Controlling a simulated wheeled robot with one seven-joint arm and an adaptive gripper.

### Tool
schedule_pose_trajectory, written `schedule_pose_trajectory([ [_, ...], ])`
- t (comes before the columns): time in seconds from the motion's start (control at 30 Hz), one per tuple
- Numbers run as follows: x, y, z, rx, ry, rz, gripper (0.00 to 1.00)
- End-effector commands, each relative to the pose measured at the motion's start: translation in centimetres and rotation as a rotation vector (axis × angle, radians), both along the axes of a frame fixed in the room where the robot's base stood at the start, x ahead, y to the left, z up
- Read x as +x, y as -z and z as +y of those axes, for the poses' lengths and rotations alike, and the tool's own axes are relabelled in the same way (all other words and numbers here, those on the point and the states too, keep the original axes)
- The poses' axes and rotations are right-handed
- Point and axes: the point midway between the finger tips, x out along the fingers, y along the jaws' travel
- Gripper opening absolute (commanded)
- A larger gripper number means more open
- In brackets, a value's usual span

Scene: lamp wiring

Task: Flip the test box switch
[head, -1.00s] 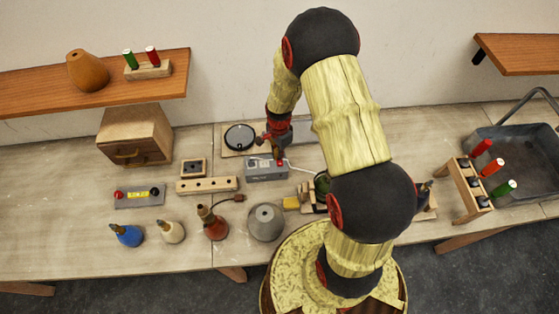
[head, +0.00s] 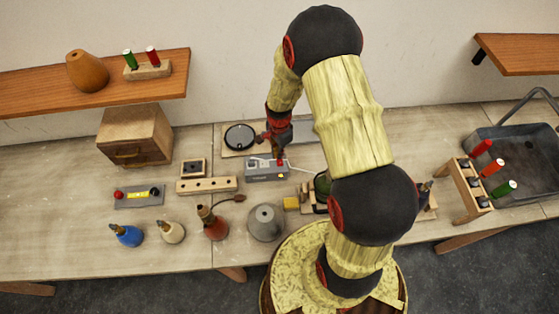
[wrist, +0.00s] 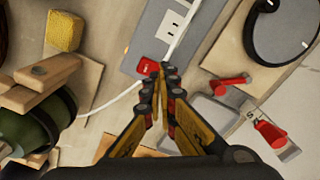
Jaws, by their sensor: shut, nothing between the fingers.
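The test box (head: 262,174) is a grey box on the bench near the back middle. In the wrist view the grey box (wrist: 143,42) shows a white outlet and a red switch (wrist: 147,67) near its edge. A white cord runs from it. My gripper (wrist: 163,68) is shut and empty, with its fingertips right beside the red switch. I cannot tell whether they touch it. In the head view my gripper (head: 279,154) is above the right part of the box. Which way the switch is set is unclear.
A round black-rimmed disc (head: 240,137) on a board lies behind the box. A wooden strip with holes (head: 207,185) is to its left. A yellow block (head: 291,203) and grey cone (head: 265,222) are in front. Red-handled parts (wrist: 230,84) lie near my gripper in the wrist view.

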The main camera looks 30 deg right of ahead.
Motion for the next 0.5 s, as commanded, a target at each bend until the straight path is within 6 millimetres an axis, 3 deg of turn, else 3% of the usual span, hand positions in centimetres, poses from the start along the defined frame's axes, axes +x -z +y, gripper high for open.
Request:
schedule_pose_trajectory([
  [0.5, 0.0, -4.1, 0.0, 0.0, 0.0, -0.001, 0.0],
])
